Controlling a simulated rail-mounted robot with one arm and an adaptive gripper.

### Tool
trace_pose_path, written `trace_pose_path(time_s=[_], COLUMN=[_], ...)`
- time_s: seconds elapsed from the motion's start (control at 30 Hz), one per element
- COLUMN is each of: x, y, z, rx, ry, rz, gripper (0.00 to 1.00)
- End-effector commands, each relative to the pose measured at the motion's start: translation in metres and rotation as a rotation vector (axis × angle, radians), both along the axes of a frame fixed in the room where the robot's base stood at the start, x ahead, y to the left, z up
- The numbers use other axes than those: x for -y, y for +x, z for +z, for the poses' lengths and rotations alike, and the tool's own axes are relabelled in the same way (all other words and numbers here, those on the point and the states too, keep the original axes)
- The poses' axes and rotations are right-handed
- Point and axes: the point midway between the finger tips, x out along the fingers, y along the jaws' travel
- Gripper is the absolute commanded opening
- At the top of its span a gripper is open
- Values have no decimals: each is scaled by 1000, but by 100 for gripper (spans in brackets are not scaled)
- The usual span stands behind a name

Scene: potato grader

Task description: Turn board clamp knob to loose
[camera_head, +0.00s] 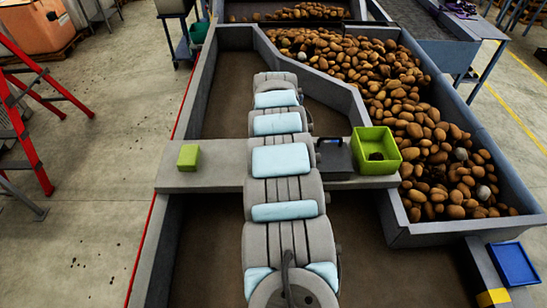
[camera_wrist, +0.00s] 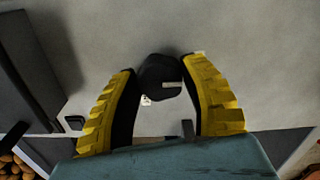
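The dark faceted knob (camera_wrist: 160,78) stands on a pale grey surface in the upper middle of the wrist view. Small white marks lie on the surface close to it. My gripper (camera_wrist: 160,68) has its two yellow, black-padded fingers apart, one on each side of the knob. The dark pads and dark knob run together, so I cannot tell whether they touch. In the head view the grey board (camera_head: 218,164) crosses the machine. My arm covers its middle, and the knob and gripper do not show there.
On the board are a green block (camera_head: 188,157) at left, a dark grey box (camera_head: 336,158) and a green bin (camera_head: 365,165) right of my arm. Potatoes (camera_head: 430,150) fill the trough at right. A blue tray (camera_head: 513,263) lies at lower right, a red ladder (camera_head: 22,130) at left.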

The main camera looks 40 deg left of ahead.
Motion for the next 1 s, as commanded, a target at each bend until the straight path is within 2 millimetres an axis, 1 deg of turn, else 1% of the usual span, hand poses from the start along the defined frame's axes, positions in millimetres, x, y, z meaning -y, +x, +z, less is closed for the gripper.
trace_pose_path(time_s=[0.03,0.07,0.1,0.43,0.57,0.77,0.87,1.0], x=[0,0,0,0,0,0,0,0], y=[0,0,0,0,1,1,1,2], z=[-1,0,0,1,8,32,48,77], rx=[-1,-1,0,1,3,4,2,5], ry=[-1,-1,0,1,2,1,1,2], rz=[0,0,-1,-1,-2,-1,-1,-2], gripper=[60,69,71,71,71,71,71,71])
